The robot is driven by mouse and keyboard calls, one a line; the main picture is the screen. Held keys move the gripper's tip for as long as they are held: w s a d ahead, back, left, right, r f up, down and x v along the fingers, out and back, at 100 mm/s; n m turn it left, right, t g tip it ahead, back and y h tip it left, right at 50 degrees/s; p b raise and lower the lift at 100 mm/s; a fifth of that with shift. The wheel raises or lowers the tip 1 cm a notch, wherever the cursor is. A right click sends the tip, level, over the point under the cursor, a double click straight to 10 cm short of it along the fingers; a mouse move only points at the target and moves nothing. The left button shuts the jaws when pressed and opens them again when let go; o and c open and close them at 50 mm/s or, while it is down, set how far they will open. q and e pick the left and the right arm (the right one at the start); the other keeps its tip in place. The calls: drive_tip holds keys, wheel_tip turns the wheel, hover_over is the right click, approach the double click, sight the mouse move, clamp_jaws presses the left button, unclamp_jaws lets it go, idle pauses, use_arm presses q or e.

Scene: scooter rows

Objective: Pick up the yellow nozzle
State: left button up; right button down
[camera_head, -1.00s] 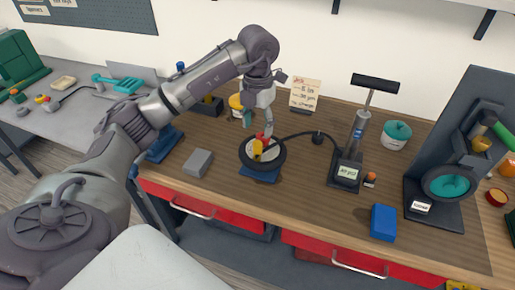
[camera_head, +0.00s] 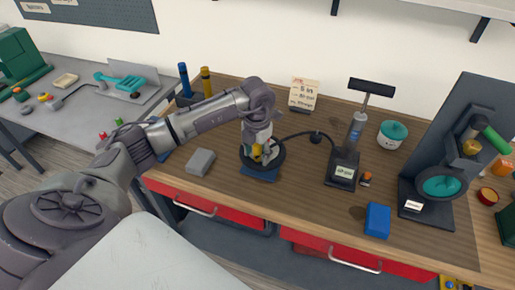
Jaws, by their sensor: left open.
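The yellow nozzle (camera_head: 256,152) stands at the black ring-shaped wheel (camera_head: 247,163) on the wooden workbench. My left gripper (camera_head: 262,157) points down right over the wheel, with its open fingers close around or beside the nozzle. I cannot tell whether they touch it. The gripper partly hides the nozzle and the middle of the wheel. My right gripper is not in view.
A black hose runs from the wheel to the floor pump (camera_head: 342,168). A grey block (camera_head: 200,162) lies left of the wheel and a blue block (camera_head: 377,220) near the front right. A teal-lidded tub (camera_head: 392,134) stands behind.

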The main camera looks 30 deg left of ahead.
use_arm(q)
clamp_jaws()
drive_tip(key=shift+r, duration=0.1)
